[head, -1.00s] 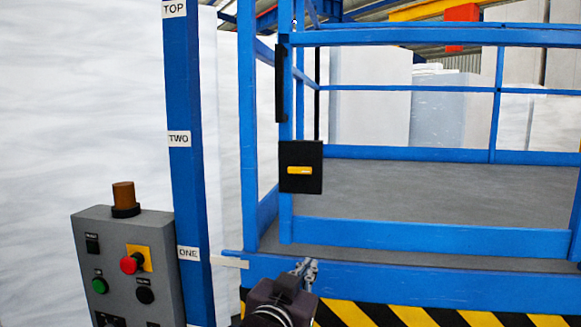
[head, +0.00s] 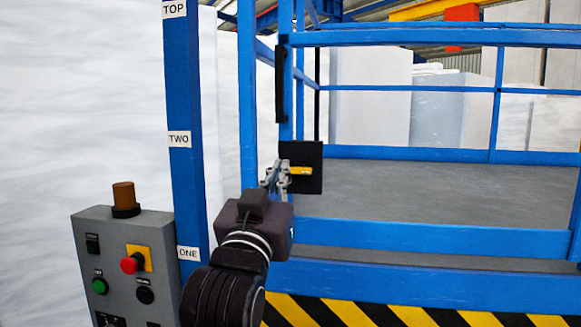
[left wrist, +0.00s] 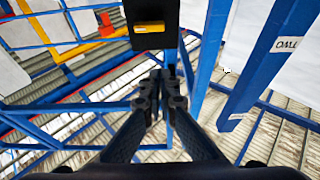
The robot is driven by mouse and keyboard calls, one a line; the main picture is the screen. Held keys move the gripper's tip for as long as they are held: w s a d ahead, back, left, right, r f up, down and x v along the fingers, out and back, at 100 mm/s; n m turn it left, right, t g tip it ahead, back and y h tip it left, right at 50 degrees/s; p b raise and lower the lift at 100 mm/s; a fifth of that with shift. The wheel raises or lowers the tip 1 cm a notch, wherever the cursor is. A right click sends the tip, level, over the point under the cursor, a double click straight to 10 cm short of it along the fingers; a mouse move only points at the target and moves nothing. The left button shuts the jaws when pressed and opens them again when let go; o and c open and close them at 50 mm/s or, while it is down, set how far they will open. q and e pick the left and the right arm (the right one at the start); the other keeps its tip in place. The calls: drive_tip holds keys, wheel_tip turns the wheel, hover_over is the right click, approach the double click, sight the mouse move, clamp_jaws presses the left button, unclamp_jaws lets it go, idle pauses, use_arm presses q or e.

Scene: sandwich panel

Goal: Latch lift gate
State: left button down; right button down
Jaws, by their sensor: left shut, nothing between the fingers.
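The blue lift gate (head: 430,232) spans the front of the lift platform. A black latch box (head: 311,183) with a yellow bar (head: 300,171) is on the gate's left post. My left gripper (head: 276,172) is shut and empty, close to the left edge of the latch box; I cannot tell whether it touches. In the left wrist view the shut fingers (left wrist: 160,82) point up below the latch box (left wrist: 157,43), whose yellow bar (left wrist: 149,28) shows. The right gripper is not in view.
A grey control box (head: 120,265) with a red stop button (head: 130,264) stands at the left. A blue post (head: 184,100) with floor labels rises beside it. Black and yellow stripes (head: 400,314) mark the platform's front edge.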

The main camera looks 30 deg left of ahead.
use_arm(q)
wheel_tip(320, 180, up, 4)
drive_tip(key=p, duration=0.5)
hover_over(301, 170)
drive_tip(key=s+a, duration=0.1)
drive_tip(key=s, duration=0.1)
drive_tip(key=shift+s+f, duration=0.1)
drive_tip(key=shift+f, duration=0.1)
wheel_tip(301, 170, down, 3)
drive_tip(key=shift+r, duration=0.2)
drive_tip(key=shift+s+f, duration=0.2)
drive_tip(key=shift+f, duration=0.7)
drive_tip(key=shift+w, duration=0.1)
